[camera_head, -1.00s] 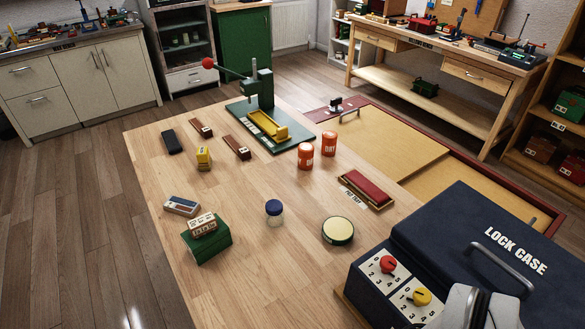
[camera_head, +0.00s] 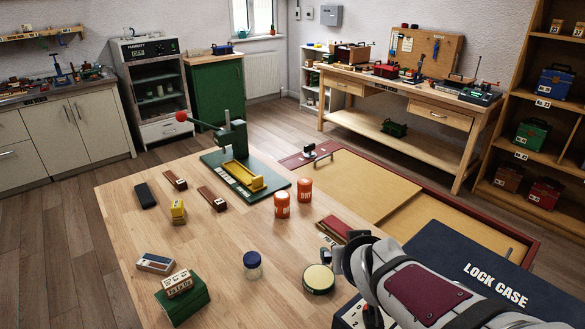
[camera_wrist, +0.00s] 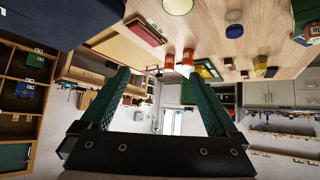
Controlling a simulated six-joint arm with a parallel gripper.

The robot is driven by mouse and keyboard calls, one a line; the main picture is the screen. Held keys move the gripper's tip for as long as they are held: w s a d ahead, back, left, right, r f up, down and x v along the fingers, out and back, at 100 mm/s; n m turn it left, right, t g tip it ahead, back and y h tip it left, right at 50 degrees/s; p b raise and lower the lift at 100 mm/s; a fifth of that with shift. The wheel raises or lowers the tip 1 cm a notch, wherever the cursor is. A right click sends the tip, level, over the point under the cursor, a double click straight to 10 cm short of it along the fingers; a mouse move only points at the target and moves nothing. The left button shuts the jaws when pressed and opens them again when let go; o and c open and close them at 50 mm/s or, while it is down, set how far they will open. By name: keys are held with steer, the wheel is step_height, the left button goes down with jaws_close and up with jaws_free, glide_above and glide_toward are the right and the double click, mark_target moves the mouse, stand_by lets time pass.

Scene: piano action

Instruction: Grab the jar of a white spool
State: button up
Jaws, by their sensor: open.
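A small clear jar (camera_head: 252,270) with a dark blue lid stands upright on the wooden table; pale contents show through it, but I cannot make out a spool. Its blue lid also shows in the wrist view (camera_wrist: 234,30), near the top right of centre. My gripper (camera_wrist: 158,85) is open and empty, with its two green fingers wide apart. In the head view my arm reaches in from the lower right. Its front end is above the table's right part, to the right of the jar and apart from it. The fingers are hard to see there.
A round cream-topped tin (camera_head: 318,279) stands between jar and arm. Two orange pots (camera_head: 282,205), a green press (camera_head: 235,165), a green box (camera_head: 182,300) and the dark lock case (camera_head: 500,275) surround the area. The table (camera_head: 225,235) is clear behind the jar.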

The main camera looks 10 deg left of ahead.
steer(key=w+a+n+t+y, duration=0.2)
steer(key=w+a+n+y, duration=0.25)
steer(key=a, duration=0.55)
steer(key=n+y, duration=0.2)
steer(key=y, duration=0.1)
glide_above(255, 262)
steer(key=s+d, duration=0.7)
steer(key=s, duration=0.3)
step_height(255, 262, down, 17)
steer(key=shift+g, duration=0.3)
steer(key=x, duration=1.5)
steer(key=shift+w+a+f, duration=0.1)
steer(key=shift+w+f, duration=0.15)
steer(key=shift+f, duration=0.05)
jaws_close()
